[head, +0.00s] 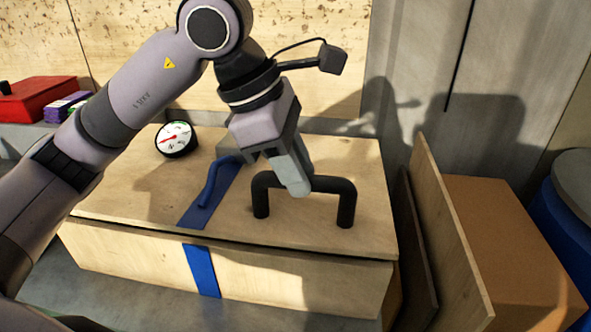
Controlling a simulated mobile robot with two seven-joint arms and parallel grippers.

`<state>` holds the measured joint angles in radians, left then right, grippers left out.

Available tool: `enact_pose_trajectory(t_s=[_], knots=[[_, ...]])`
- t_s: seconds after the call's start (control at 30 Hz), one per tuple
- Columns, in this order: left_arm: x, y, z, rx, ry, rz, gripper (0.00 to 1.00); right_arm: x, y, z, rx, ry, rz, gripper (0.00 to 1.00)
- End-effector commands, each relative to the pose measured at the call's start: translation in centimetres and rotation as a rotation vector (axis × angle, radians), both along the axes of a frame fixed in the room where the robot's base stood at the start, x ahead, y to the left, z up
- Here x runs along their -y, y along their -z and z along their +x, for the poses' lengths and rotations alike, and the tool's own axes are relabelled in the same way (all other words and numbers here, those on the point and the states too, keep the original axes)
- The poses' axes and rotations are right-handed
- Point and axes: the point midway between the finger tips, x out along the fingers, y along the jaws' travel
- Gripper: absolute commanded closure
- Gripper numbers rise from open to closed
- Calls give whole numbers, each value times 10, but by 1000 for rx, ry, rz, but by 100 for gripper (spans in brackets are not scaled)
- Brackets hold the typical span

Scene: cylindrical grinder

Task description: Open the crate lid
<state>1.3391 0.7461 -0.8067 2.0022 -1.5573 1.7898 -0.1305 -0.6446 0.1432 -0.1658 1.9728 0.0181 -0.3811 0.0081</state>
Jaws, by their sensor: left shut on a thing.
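The wooden crate (300,290) stands in the middle of the head view. Its lid (130,205) lies flat on top, with a thin dark line along the front between lid and box. A black U-shaped handle (347,205) stands on the right part of the lid. My left gripper (294,178) reaches down from above and is shut on the handle's crossbar, hiding part of it. A blue strap (205,270) runs over the lid and down the front, split at the seam. My right gripper is not in view.
A round dial gauge (176,140) sits on the lid's back left. A red toolbox (45,97) and a small purple box (68,105) are at the far left. Upright boards (450,235), a cardboard box (510,240) and a blue drum (568,225) stand close on the right.

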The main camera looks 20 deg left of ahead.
Motion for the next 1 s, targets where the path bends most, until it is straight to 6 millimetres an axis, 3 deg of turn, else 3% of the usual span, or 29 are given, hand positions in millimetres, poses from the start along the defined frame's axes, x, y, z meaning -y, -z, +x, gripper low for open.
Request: enact_pose_trajectory(t_s=[0.03,0.5,0.7,1.0], knots=[[-1,-18,5,-16,-3,-11,100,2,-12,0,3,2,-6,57],[-16,-101,55,-37,-8,-20,100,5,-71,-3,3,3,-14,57],[-22,-120,78,-39,-7,-20,100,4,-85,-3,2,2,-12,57],[-29,-133,98,-42,-6,-16,100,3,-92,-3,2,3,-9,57]])
